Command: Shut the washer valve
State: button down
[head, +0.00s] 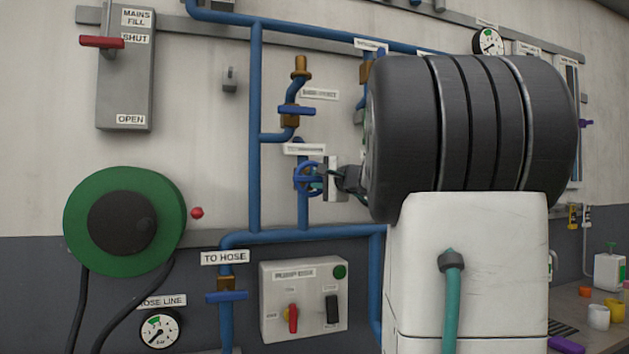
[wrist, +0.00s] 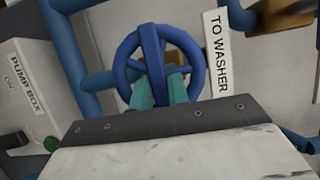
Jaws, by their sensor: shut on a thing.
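The washer valve has a blue handwheel (wrist: 152,50) on a blue pipe, next to a label (wrist: 219,52) reading TO WASHER in the wrist view. In the head view the handwheel (head: 302,177) is small and partly covered by my gripper (head: 318,180). In the wrist view my gripper (wrist: 161,82) has its teal fingers shut on the near part of the wheel, around its middle spoke. The fingertips and the valve's stem are partly hidden behind the wheel.
A pump box (head: 303,302) sits below the valve. Blue pipes (head: 255,120) run close around it. Another blue-handled valve (head: 297,109) is above. A green hose reel (head: 75,222) and a mains fill switch box (head: 125,75) are at left. A bench with cups (head: 598,316) is at right.

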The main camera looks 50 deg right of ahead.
jog(key=c, duration=1.4)
grip_release()
jog(key=shift+o, duration=0.2)
jog(key=s+a, duration=0.1)
jog(key=s, duration=0.6)
jog(key=shift+s+a, duration=0.15)
jog(key=shift+s, duration=0.15)
